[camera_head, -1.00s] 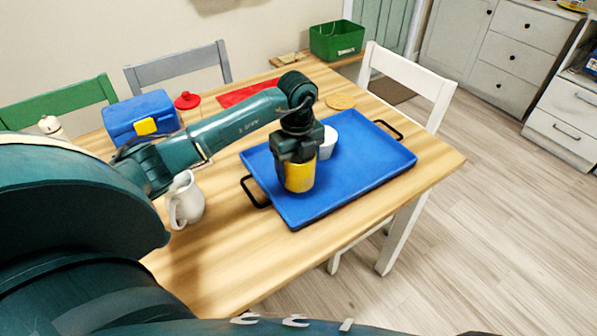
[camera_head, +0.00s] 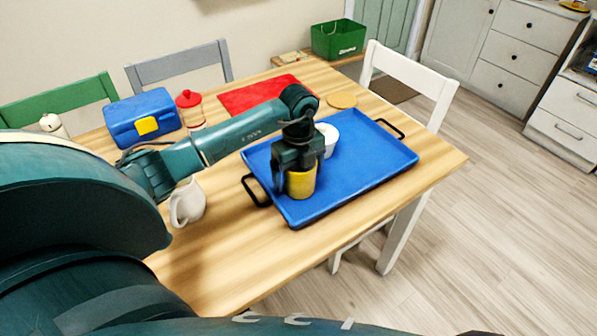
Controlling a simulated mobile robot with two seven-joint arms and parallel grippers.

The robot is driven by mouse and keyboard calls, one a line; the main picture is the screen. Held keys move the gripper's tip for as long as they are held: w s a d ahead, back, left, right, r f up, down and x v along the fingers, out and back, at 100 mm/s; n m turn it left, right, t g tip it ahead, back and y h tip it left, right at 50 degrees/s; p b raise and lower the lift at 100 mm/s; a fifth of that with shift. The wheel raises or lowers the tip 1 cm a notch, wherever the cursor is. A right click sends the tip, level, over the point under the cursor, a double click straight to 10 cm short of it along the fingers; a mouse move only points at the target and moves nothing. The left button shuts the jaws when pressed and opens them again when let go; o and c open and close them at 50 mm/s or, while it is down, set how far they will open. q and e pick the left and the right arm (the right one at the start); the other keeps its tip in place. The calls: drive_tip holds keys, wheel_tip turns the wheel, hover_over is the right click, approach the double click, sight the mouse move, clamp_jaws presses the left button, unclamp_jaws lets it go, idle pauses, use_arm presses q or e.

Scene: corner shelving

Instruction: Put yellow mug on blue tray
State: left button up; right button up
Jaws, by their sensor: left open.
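The yellow mug (camera_head: 301,185) stands upright on the left part of the blue tray (camera_head: 360,175), which has black handles at both ends. My left gripper (camera_head: 297,180) points down over the mug from above, with its fingers open on either side of the mug. Whether the fingers touch the mug is not clear. The mug's upper part is partly hidden by the gripper. My right gripper is not in view.
A white cup (camera_head: 327,140) stands on the tray just behind my gripper. A white pitcher (camera_head: 187,203) stands left of the tray. A blue box (camera_head: 140,118), a red-lidded jar (camera_head: 189,108) and a red mat (camera_head: 262,94) lie further back. The tray's right part is clear.

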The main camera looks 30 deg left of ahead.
use_arm(q)
wheel_tip(320, 180, up, 12)
drive_tip(key=shift+r, duration=0.15)
idle(0.3)
idle(0.5)
